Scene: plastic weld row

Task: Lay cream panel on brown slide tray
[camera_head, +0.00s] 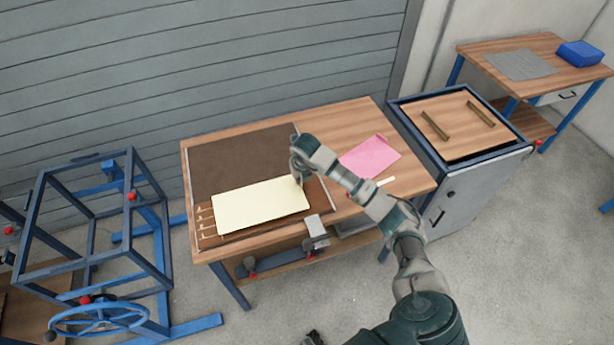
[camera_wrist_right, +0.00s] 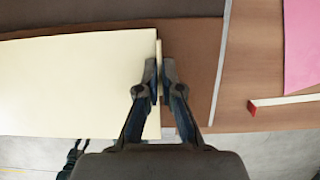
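The cream panel (camera_head: 258,205) is a flat pale rectangle over the front part of the brown slide tray (camera_head: 235,160) on the wooden table. Whether the panel rests on the tray or hovers just above it cannot be told. My right gripper (camera_head: 297,178) is at the panel's right edge. In the right wrist view, its fingertips (camera_wrist_right: 160,68) are close together with a thin pale strip of the panel (camera_wrist_right: 75,85) between them. A small dark part at the bottom edge of the head view may be my left gripper (camera_head: 313,338); its fingers are unclear.
A pink sheet (camera_head: 370,156) and a small red-and-white bar (camera_head: 385,182) lie right of the tray. A grey block (camera_head: 316,229) is at the table's front edge. A cabinet (camera_head: 470,175) stands right, a blue frame with handwheel (camera_head: 95,250) left. The tray's back part is bare.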

